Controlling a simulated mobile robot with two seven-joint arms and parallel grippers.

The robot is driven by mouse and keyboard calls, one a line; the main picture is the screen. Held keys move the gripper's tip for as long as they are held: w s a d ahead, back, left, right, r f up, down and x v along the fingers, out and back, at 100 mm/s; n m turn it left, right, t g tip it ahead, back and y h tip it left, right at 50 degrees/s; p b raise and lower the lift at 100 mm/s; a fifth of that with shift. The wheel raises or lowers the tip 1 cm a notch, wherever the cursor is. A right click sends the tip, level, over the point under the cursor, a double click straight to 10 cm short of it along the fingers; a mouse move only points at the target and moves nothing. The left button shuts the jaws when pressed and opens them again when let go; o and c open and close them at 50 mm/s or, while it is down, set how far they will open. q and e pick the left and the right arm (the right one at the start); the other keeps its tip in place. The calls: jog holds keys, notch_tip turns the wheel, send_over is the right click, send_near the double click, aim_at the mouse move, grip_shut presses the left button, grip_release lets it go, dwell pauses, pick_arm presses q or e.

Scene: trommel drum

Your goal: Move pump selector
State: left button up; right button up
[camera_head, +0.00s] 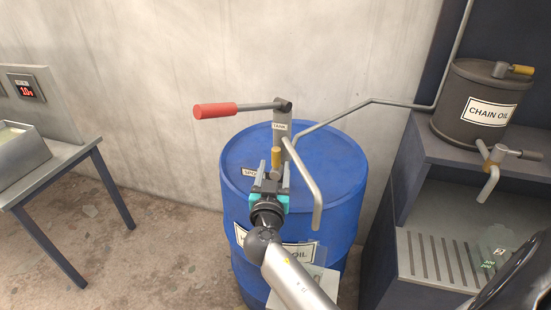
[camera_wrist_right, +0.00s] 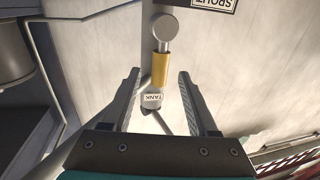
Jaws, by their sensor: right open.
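The pump selector has a short yellow handle (camera_head: 276,156) on a grey pivot, on the pump above the blue drum (camera_head: 335,185). It points up toward the TANK label (camera_head: 279,126); the SPOUT label (camera_head: 250,172) is at its left. My right gripper (camera_head: 273,170) is open just in front of the selector. In the right wrist view the yellow handle (camera_wrist_right: 161,70) appears between the two spread fingers (camera_wrist_right: 160,80). I cannot tell whether they touch it. My left gripper is not in view.
A red-gripped pump lever (camera_head: 216,110) sticks out left above the drum. A curved grey spout (camera_head: 307,185) hangs close to the right of my gripper. A pipe runs to a chain oil tank (camera_head: 477,103) on a cabinet at right. A metal table (camera_head: 62,165) stands at left.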

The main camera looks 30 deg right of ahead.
aim_at(276, 161)
jog(key=shift+x, duration=1.65)
jog(key=shift+c, duration=0.2)
grip_shut()
